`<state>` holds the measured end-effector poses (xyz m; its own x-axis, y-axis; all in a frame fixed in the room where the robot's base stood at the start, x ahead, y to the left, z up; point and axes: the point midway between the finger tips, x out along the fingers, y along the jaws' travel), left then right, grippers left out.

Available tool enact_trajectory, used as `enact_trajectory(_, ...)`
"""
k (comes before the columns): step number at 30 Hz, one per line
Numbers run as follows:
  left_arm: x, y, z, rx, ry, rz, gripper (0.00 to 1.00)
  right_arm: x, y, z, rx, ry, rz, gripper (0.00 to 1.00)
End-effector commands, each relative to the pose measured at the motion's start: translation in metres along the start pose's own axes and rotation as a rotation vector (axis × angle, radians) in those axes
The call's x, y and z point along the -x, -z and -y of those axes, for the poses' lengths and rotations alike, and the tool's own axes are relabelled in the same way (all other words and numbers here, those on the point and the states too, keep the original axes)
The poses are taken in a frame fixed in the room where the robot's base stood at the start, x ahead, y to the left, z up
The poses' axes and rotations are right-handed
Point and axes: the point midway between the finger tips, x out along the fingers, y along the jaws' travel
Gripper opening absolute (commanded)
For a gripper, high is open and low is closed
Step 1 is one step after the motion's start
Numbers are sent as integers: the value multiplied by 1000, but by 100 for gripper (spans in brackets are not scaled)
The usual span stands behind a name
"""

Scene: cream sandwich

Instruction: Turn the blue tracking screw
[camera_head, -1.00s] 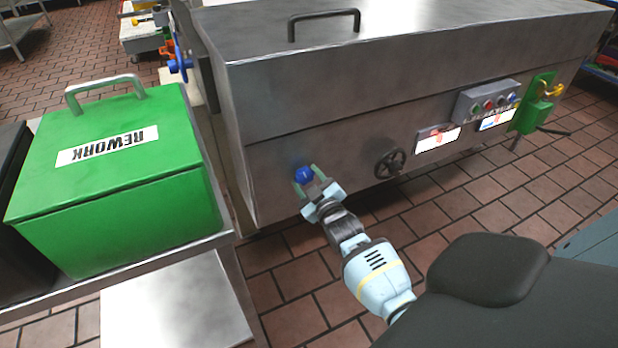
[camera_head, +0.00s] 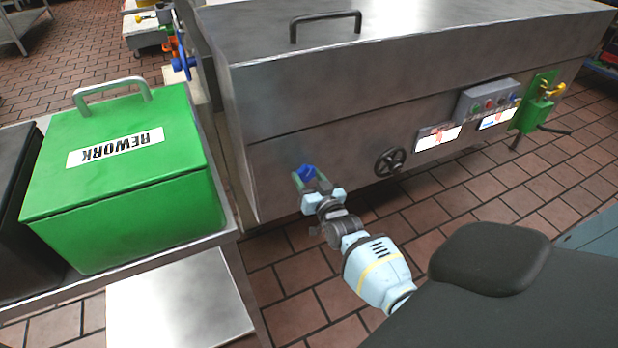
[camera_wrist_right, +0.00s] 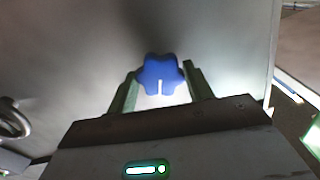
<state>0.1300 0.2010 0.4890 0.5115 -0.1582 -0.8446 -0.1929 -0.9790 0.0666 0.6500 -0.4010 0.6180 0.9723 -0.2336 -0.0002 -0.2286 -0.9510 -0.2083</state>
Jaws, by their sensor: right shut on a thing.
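The blue tracking screw (camera_head: 308,172) is a lobed blue knob on the front side of the grey metal machine, near its left end. My right gripper (camera_head: 304,182) reaches up to it from below right. In the right wrist view the blue knob (camera_wrist_right: 160,74) sits between the two green fingers of the right gripper (camera_wrist_right: 160,90). The gripper is shut on the knob. The shaft behind the knob is hidden. My left gripper is in neither view.
The machine's front also carries a dark handwheel (camera_head: 391,161), a button box (camera_head: 488,101) and a green bracket with a yellow handle (camera_head: 538,105). A green REWORK box (camera_head: 120,200) stands on a metal table to the left. Tiled floor lies below the machine.

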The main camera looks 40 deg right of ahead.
Motion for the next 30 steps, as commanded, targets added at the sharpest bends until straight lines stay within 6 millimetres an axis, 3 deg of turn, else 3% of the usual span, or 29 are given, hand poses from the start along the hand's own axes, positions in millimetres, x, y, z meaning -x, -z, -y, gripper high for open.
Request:
enact_trajectory(19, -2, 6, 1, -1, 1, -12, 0, 0, 0, 0, -53, 0, 0, 28)
enact_trajectory(20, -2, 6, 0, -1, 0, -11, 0, 0, 0, 0, -53, 0, 0, 52)
enact_trajectory(24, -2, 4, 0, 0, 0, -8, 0, 0, 0, 0, -53, 0, 0, 71)
enact_trajectory(30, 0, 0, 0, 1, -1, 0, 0, 0, 0, 0, -53, 0, 0, 73)
